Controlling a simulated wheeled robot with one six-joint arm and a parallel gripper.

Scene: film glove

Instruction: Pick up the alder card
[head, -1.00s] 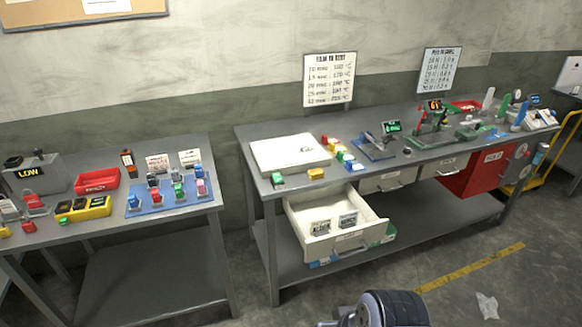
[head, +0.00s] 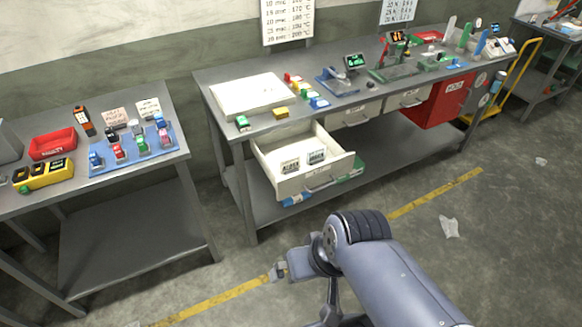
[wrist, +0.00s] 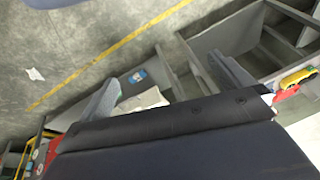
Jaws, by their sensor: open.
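The alder card (head: 290,167) is a small pale card with dark lettering. It stands in the left part of the open cream drawer (head: 345,166) under the long workbench. A similar card (head: 316,157) stands just to its right. My gripper (head: 278,270) is below and in front of the drawer in the head view, apart from both cards. In the wrist view my gripper (wrist: 168,88) shows two spread fingers with nothing held between them. I cannot make out the alder card in the wrist view.
The long workbench (head: 215,77) carries a white board (head: 252,95), small coloured blocks and instruments. A second table (head: 120,190) stands at left with a red tray (head: 52,144). A red cabinet (head: 440,103) is right of the drawers. The floor in front is mostly clear.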

